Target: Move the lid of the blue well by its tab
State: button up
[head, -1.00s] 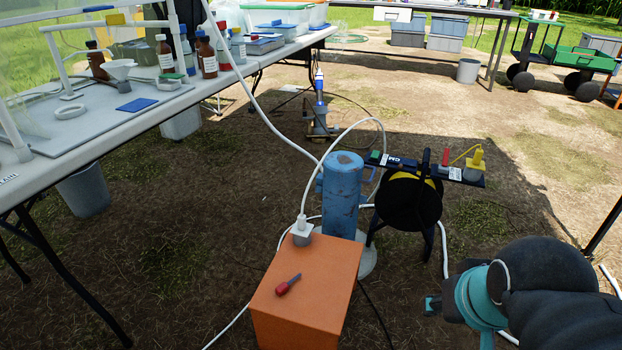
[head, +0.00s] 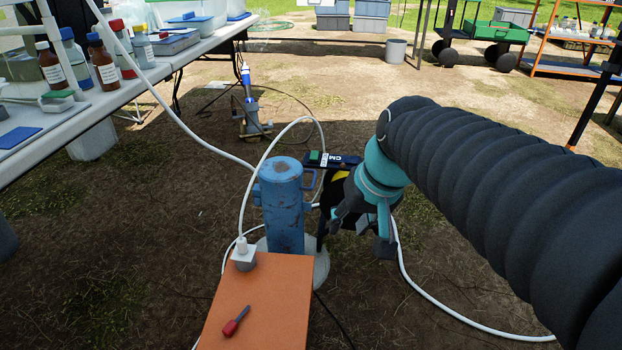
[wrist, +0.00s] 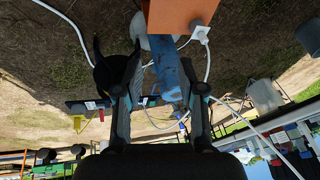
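The blue well (head: 284,212) is an upright, scuffed blue metal cylinder standing on a pale round base (head: 318,268). Its round blue lid (head: 284,164) is on top and looks closed. A small bluish loop (head: 309,180) shows at the right of the well's top; I cannot tell for sure whether it is the tab. My gripper (head: 363,230) is to the right of the well, apart from it, with its fingers spread and nothing held. In the wrist view, which is upside down, the well (wrist: 166,72) shows between my gripper's open fingers (wrist: 160,95).
An orange box (head: 262,300) with a red-handled tool (head: 236,321) stands in front of the well. A white hose (head: 246,200) loops beside the well. A black reel, partly hidden behind my gripper, stands at the right. A table (head: 100,108) with bottles is at the left.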

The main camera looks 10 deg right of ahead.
jog(key=w+d+f+m+g+y+b, duration=0.1)
jog(key=w+f+y, duration=0.2)
jog(key=w, duration=1)
jog(key=w+d+f+m+g+y+b, duration=0.1)
jog(key=w+d+f+y, duration=0.2)
jog(key=w, duration=1)
jog(key=t+y+b, duration=0.1)
jog(key=t+y, duration=0.2)
jog(key=y, duration=0.4)
send_near(314, 179)
jog(key=shift+m, duration=0.4)
jog(key=x, duration=1)
jog(key=shift+w+f, duration=0.1)
jog(key=shift+f, duration=0.25)
grip_shut()
jog(key=shift+d, duration=0.1)
